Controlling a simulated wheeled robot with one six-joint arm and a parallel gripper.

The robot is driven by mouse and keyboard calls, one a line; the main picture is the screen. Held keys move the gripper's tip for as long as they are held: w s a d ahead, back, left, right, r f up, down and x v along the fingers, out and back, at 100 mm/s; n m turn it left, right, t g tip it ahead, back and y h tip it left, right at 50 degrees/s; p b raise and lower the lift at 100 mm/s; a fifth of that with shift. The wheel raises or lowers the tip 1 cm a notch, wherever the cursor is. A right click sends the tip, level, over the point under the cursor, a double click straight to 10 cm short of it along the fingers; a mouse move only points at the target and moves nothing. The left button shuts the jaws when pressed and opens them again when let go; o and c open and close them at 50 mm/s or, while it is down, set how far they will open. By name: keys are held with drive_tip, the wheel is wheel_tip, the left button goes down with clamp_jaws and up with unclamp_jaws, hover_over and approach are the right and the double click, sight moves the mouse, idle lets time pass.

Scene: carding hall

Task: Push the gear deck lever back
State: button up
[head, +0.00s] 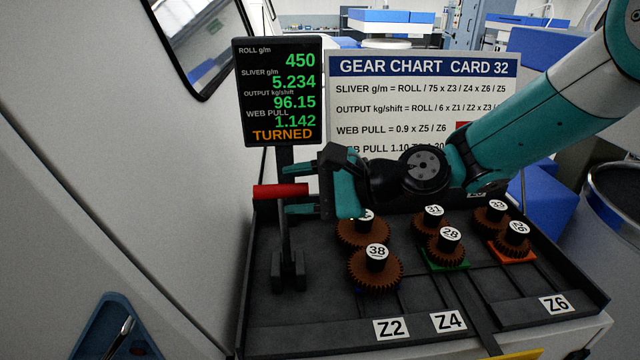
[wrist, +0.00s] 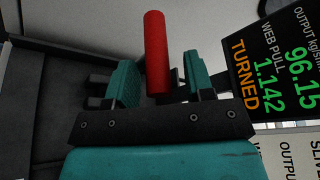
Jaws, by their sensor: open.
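The gear deck lever has a red handle (head: 281,190) on a dark stem (head: 284,230) that rises from a black bracket at the left of the deck. It stands about upright. My gripper (head: 290,197) is at the handle's right side, jaws open, pointing left. In the wrist view the red handle (wrist: 156,52) lies between the two teal fingers (wrist: 158,85), with gaps on both sides, so I see no grip. The dark deck (head: 320,315) carries brown gears in pairs, including gear 38 (head: 375,272) and gear 28 (head: 447,247). My arm partly hides the rear gears.
A display (head: 278,92) reading TURNED stands behind the lever. A gear chart card (head: 424,70) stands behind my arm. A pale machine wall (head: 190,190) is close on the left. A blue tray (head: 118,330) with a tool is at lower left.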

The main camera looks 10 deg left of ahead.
drive_tip(key=shift+d, duration=0.1)
drive_tip(key=w+b+v, duration=0.1)
drive_tip(key=b+v, duration=0.4)
drive_tip(key=v, duration=1.2)
drive_tip(key=shift+s+b, duration=0.4)
drive_tip(key=shift+s, duration=0.1)
drive_tip(key=shift+d, duration=0.15)
drive_tip(key=s+d+f+n+h+b, duration=0.1)
drive_tip(key=s+d+f+n+h, duration=0.3)
drive_tip(key=s, duration=0.5)
drive_tip(key=s+d+f+n+h+b, duration=0.2)
drive_tip(key=s+d+f+n+h, duration=0.2)
drive_tip(key=n, duration=0.7)
drive_tip(key=s+f+h, duration=0.2)
drive_tip(key=s+f, duration=0.2)
drive_tip(key=s, duration=0.1)
drive_tip(key=shift+s+g+h, duration=0.3)
drive_tip(key=shift+g+h, duration=0.1)
drive_tip(key=shift+d, duration=0.1)
